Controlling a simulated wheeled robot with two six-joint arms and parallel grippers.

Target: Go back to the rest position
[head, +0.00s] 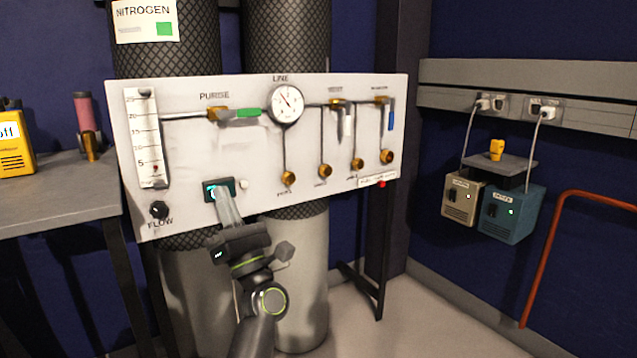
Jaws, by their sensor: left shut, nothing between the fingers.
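My left gripper (222,196) is in front of the white nitrogen panel (262,180), its arm rising from the bottom of the view. Its fingers are shut and empty, and their tips overlap the small dark display (240,187) at the panel's lower left. I cannot tell whether they touch it. A small white button (244,184) is just right of the display. The black flow knob (159,210) is left of the fingers. The purge valve's green handle (241,113) lies sideways. My right gripper is not in view.
A grey table (55,190) at left holds a yellow box (12,150) and a pink-topped tool (86,122). Tall cylinders (300,270) stand behind the panel. At right are two wall boxes (512,213), a shelf (497,168) and a red rail (555,235). Floor is clear at lower right.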

